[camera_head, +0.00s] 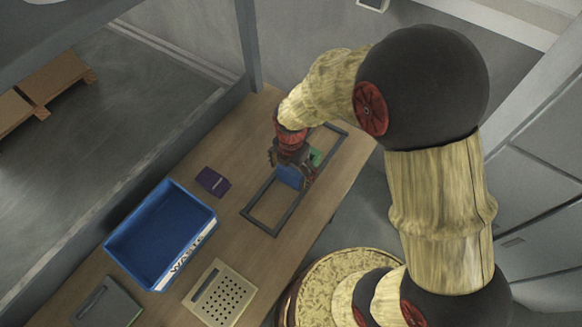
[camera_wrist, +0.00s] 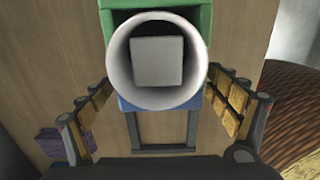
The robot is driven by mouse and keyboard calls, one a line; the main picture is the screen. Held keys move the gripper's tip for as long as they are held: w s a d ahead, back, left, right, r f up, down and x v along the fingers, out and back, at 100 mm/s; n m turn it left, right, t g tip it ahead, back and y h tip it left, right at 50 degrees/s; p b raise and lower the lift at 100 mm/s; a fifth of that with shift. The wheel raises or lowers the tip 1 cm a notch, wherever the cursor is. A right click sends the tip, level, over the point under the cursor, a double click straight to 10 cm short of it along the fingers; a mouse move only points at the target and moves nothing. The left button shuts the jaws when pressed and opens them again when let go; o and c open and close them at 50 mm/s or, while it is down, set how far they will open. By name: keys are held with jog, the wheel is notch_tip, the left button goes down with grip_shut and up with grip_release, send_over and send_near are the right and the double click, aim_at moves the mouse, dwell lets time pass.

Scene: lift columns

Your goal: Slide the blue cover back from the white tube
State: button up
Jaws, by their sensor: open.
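In the wrist view the white tube (camera_wrist: 118,68) is seen end-on as a round ring, with a grey square block (camera_wrist: 157,62) inside it. A blue part (camera_wrist: 135,108), which looks like the blue cover, shows below and behind the ring. A green part (camera_wrist: 155,10) is above it. My gripper (camera_wrist: 160,105) is open, its fingers apart on either side of the tube; I cannot tell whether they touch. In the head view my gripper (camera_head: 290,163) is over the bench, with the blue cover (camera_head: 291,177) and green part (camera_head: 316,157) beside it. The tube is hidden there.
A dark rectangular frame (camera_head: 262,225) lies around the work spot on the wooden bench (camera_head: 232,222). A blue waste bin (camera_head: 213,225), a purple box (camera_head: 213,181) and a perforated plate (camera_head: 204,307) are to the left. The bench between bin and frame is clear.

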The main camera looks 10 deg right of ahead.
jog(key=shift+f, duration=1.05)
jog(key=shift+c, duration=0.7)
jog(key=c, duration=1.1)
jog(key=shift+c, duration=0.5)
